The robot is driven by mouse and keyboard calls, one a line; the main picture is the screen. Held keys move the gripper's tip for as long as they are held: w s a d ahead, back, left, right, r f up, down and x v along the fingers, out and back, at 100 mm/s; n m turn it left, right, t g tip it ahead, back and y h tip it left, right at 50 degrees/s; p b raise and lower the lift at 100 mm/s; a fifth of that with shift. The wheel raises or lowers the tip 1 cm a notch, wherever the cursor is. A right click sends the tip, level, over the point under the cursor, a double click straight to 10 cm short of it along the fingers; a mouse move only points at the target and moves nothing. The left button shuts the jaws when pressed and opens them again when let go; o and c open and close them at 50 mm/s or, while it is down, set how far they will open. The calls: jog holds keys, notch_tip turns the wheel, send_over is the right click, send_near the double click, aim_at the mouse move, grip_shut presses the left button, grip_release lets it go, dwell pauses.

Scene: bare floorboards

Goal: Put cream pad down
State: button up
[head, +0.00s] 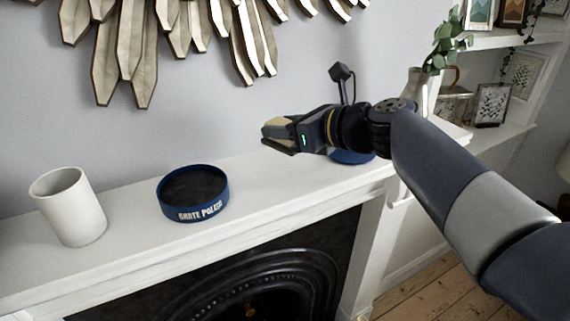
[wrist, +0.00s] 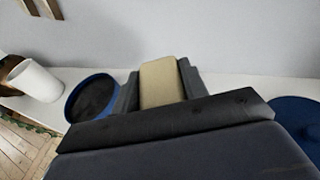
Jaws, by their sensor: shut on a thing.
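The cream pad (wrist: 162,84) is held between the fingers of my gripper (head: 279,136). In the head view the pad (head: 276,127) shows as a pale block at the gripper's tip. My gripper is shut on it, above the white mantel shelf (head: 262,181) and apart from it. In the wrist view my gripper (wrist: 160,90) covers much of the lower picture. The pad's far side is hidden by the fingers.
A round blue tin (head: 192,193) with dark contents and white lettering stands left of my gripper. A white cup (head: 68,207) stands further left. A blue round thing (head: 350,157) is partly hidden behind my arm. The shelf between tin and arm is clear.

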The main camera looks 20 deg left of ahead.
aim_at(285, 172)
jog(key=shift+f+b, duration=0.45)
jog(key=shift+f, duration=2.7)
jog(key=shift+f, duration=0.15)
jog(key=o, duration=1.1)
jog(key=shift+r, duration=0.25)
jog(key=b+v, duration=0.1)
jog(key=v, duration=1.1)
jog(key=shift+s, duration=0.1)
jog(key=shift+f, duration=0.1)
